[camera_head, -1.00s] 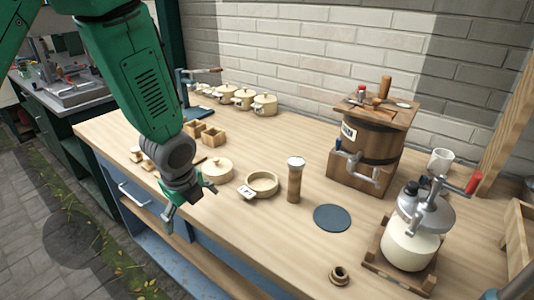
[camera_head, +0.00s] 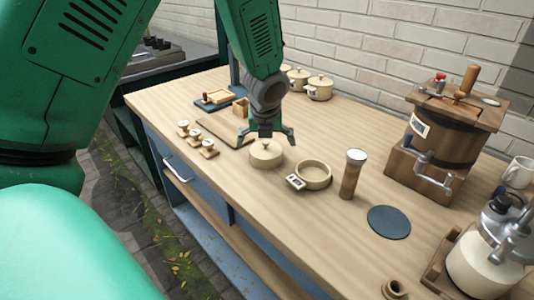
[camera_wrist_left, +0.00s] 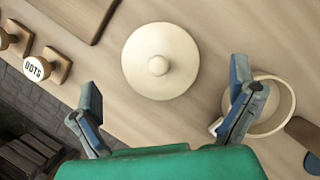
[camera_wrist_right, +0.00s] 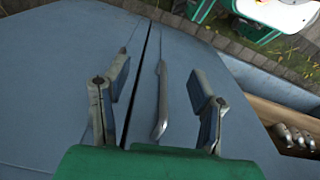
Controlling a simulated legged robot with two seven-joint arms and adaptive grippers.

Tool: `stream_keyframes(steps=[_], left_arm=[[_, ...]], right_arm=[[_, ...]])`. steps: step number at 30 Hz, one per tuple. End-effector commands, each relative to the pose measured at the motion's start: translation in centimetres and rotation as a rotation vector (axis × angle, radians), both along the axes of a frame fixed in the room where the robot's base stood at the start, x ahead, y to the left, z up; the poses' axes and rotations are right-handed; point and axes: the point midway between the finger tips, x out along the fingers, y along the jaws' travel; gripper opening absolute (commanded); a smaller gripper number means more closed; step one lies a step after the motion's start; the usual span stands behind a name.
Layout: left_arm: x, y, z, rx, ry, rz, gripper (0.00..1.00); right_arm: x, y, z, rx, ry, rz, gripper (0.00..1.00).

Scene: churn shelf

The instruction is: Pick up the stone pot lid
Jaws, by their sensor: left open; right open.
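The stone pot lid (camera_head: 265,156) is a round cream disc with a small knob on top, on the wooden counter. In the left wrist view the lid (camera_wrist_left: 150,82) shows from above, ahead of the fingers. An open cream pot (camera_head: 326,184) with a small label stands just right of it; its rim is partly behind a finger in the left wrist view. My left gripper (camera_head: 266,138) is open and empty, pointing down just above the lid. My right gripper (camera_wrist_right: 158,78) is open and empty, in front of a blue cabinet front with a metal handle (camera_wrist_right: 161,110).
A brown cylinder (camera_head: 349,178) and a dark round mat (camera_head: 389,222) are right of the pot. Wooden stamps (camera_head: 195,138) and a brown board (camera_head: 222,133) lie left of the lid. Lidded pots (camera_head: 320,88) stand behind. A wooden churn (camera_head: 445,140) is at the right.

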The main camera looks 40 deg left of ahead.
Motion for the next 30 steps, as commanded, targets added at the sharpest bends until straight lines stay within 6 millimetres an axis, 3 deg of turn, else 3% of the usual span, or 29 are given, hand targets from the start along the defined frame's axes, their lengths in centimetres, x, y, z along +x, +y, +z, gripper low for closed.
stream_keyframes(steps=[9,18,19,23,30], left_arm=[[0.9,0.5,-3.9,0.009,0.004,-0.001,1.00],[1.1,1.1,-4.5,0.004,0.000,-0.001,1.00],[1.1,1.1,-4.5,0.003,0.000,0.000,0.93],[1.1,1.3,-4.6,0.001,0.001,-0.001,0.47],[1.0,1.1,-4.7,0.003,0.005,0.001,0.46]], right_arm=[[0.0,0.0,-1.0,0.000,0.000,0.001,0.52],[0.0,0.0,-1.1,0.000,0.000,0.000,0.52],[0.0,0.0,-1.1,0.000,0.000,0.000,0.52],[0.0,0.0,-1.1,0.000,0.000,0.000,0.52],[0.0,0.0,-1.1,0.000,0.000,0.001,0.52]])
